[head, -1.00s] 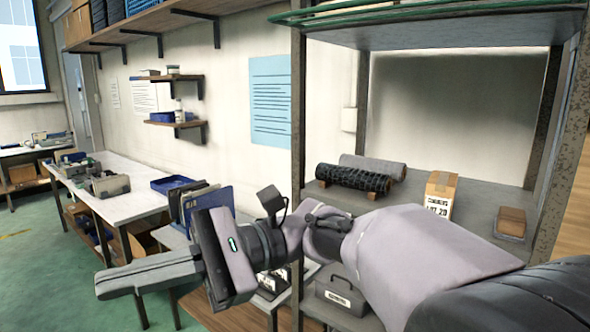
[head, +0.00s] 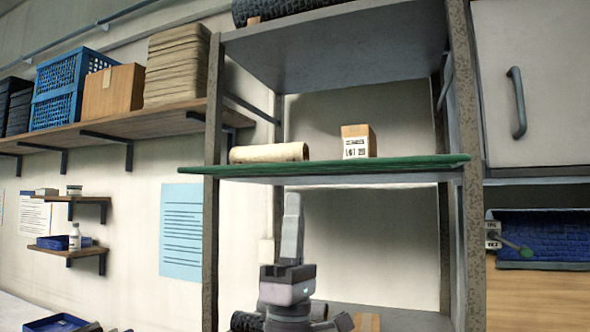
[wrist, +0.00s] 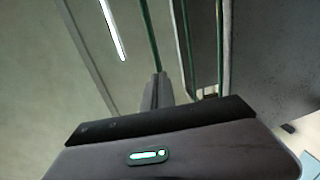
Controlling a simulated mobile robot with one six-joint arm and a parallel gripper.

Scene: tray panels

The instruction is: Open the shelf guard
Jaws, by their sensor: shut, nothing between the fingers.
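The shelf guard appears as a long green-edged strip (head: 400,166) across the front of the middle shelf, reaching slightly past both posts. Thin green lines (wrist: 186,45) running up the wrist view look like its edges. My gripper (head: 293,197) points straight up in the head view, its fingers together and empty, with the tips a little below the green strip in the picture. I cannot tell whether they touch it. In the wrist view the shut fingers (wrist: 159,78) stand beside the green lines.
A cardboard box (head: 357,141) and a beige roll (head: 269,153) sit on the middle shelf behind the strip. Rusty posts (head: 211,240) frame the shelf. A white cabinet door (head: 540,80) stands at right. A wall shelf holds a blue crate (head: 66,88) at left.

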